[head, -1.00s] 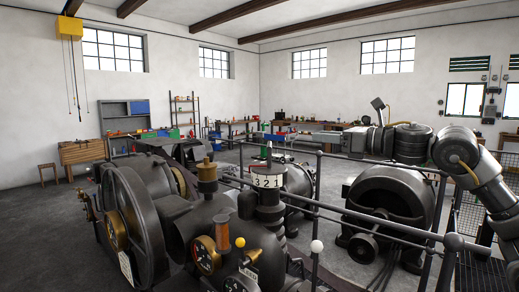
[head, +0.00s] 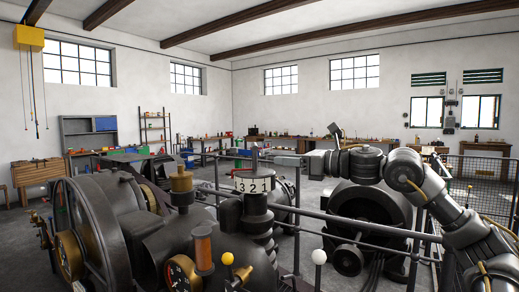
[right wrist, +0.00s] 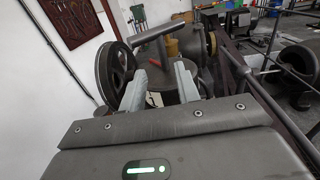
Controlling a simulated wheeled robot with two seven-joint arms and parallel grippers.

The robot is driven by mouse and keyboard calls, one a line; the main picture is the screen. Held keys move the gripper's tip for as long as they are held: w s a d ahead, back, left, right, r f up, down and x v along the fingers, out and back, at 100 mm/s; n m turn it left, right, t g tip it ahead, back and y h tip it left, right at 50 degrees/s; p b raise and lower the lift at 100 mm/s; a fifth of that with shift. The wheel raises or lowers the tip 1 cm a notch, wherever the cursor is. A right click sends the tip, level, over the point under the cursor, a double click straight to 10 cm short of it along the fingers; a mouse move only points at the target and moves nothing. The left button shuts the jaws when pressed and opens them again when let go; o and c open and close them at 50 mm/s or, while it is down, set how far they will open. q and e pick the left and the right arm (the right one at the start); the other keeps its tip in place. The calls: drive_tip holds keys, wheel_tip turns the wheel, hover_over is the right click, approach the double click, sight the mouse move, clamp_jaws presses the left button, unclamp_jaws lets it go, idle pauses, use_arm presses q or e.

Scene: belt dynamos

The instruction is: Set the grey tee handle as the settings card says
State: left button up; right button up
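The grey tee handle (right wrist: 160,34) stands up from a round grey drum top (right wrist: 168,97) in the right wrist view, its crossbar slanting. In the head view, the handle's narrow upright part (head: 254,160) shows above a white number ring (head: 253,185) with black digits. My right gripper (head: 277,159) points left, just right of the handle. Its two fingers (right wrist: 161,82) are spread in the right wrist view, with nothing held between them; the handle is beyond the tips. My left gripper is out of view.
The dark machine (head: 100,215) with a flywheel, brass oiler (head: 181,185) and gauges fills the lower left. A white knob (head: 319,256) and yellow knob (head: 227,258) stand low in front. A second machine (head: 368,215) stands right.

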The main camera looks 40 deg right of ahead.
sight(256, 156)
drive_tip(key=p+x, duration=0.1)
drive_tip(key=x, duration=0.2)
drive_tip(key=p+x, duration=0.3)
drive_tip(key=x, duration=0.2)
drive_tip(key=shift+w+a+r, duration=0.1)
drive_tip(key=shift+w+r, duration=0.2)
drive_tip(key=shift+r, duration=0.1)
drive_tip(key=shift+w+a+p, duration=0.2)
drive_tip(key=shift+w+p, duration=0.25)
drive_tip(key=shift+w, duration=0.1)
drive_tip(key=shift+w+f, duration=0.2)
drive_tip(key=shift+w, duration=0.05)
drive_tip(key=shift+a, duration=0.1)
drive_tip(key=shift+c, duration=1)
clamp_jaws()
